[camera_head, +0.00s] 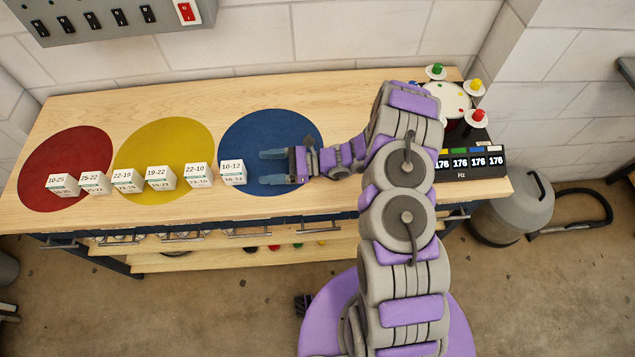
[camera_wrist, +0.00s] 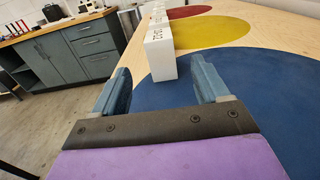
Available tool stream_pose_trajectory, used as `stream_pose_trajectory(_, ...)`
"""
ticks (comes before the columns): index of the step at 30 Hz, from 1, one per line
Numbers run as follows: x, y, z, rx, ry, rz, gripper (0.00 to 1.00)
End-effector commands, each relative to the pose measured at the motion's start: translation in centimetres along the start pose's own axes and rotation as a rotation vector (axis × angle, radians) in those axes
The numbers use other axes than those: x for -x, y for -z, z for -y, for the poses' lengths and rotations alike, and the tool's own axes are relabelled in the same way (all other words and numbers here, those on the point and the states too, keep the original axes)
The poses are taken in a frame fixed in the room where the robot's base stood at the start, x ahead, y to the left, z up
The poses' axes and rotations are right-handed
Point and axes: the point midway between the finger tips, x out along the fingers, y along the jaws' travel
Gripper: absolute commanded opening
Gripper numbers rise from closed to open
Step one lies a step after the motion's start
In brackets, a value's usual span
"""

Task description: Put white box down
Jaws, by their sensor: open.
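Several white boxes with number labels stand in a row on the wooden bench (camera_head: 290,87). The rightmost white box (camera_head: 233,173), labelled 10-12, sits upright at the left edge of the blue disc (camera_head: 250,128). My gripper (camera_head: 262,168) is low over the blue disc, just right of this box. Its two blue fingers are spread and empty, pointing at the box. In the wrist view the nearest white box (camera_wrist: 161,58) stands just beyond the fingertips, with a second box behind it.
Boxes stand along the front of the yellow disc (camera_head: 170,140) and red disc (camera_head: 65,140). At the bench's right end are a black display (camera_head: 470,162) reading 176 and a white drum (camera_head: 447,100) with coloured knobs. The rear blue disc is clear.

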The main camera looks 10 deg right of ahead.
Motion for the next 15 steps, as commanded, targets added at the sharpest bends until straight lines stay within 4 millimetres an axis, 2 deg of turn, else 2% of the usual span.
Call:
stream_pose_trajectory(5,-0.1,-0.2,-0.1,0.005,-0.005,0.000,0.74)
stream_pose_trajectory(8,-0.3,-1.4,-0.4,0.028,-0.031,-0.003,0.74)
stream_pose_trajectory(11,-0.8,-3.6,-1.4,0.076,-0.089,-0.010,0.74)
stream_pose_trajectory(15,-1.5,-8.1,-4.0,0.180,-0.219,-0.035,0.74)
